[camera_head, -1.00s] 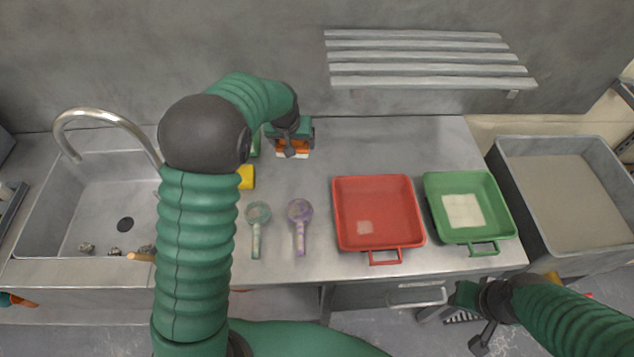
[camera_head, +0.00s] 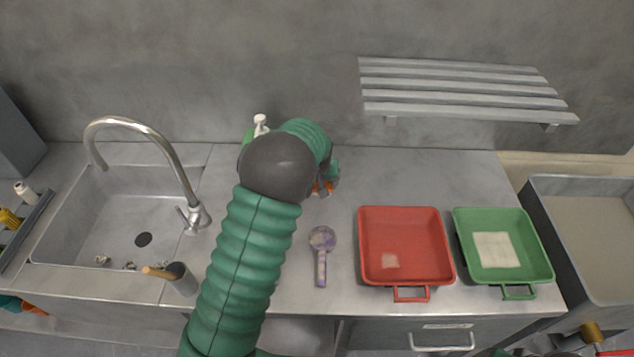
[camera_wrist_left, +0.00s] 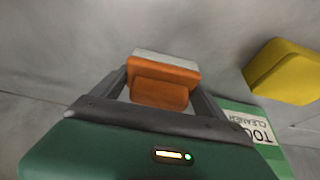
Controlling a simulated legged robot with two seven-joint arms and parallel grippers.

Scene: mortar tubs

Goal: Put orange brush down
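The orange brush (camera_wrist_left: 163,90), an orange block with a pale strip on its far edge, sits between the two fingers of my left gripper (camera_wrist_left: 165,85) in the left wrist view. The fingers appear to press on both its sides. In the head view only a bit of orange (camera_head: 323,188) shows beside my left gripper (camera_head: 328,180), over the back of the counter; my arm hides most of it. I cannot tell whether the brush touches the counter (camera_head: 430,180).
A yellow sponge-like block (camera_wrist_left: 285,72) and a green cleaner package (camera_wrist_left: 250,125) lie close to the left gripper. A purple scoop (camera_head: 321,250), red tray (camera_head: 406,212) and green tray (camera_head: 502,215) stand to the right. A sink with a faucet (camera_head: 165,160) is left. Free counter lies behind the trays.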

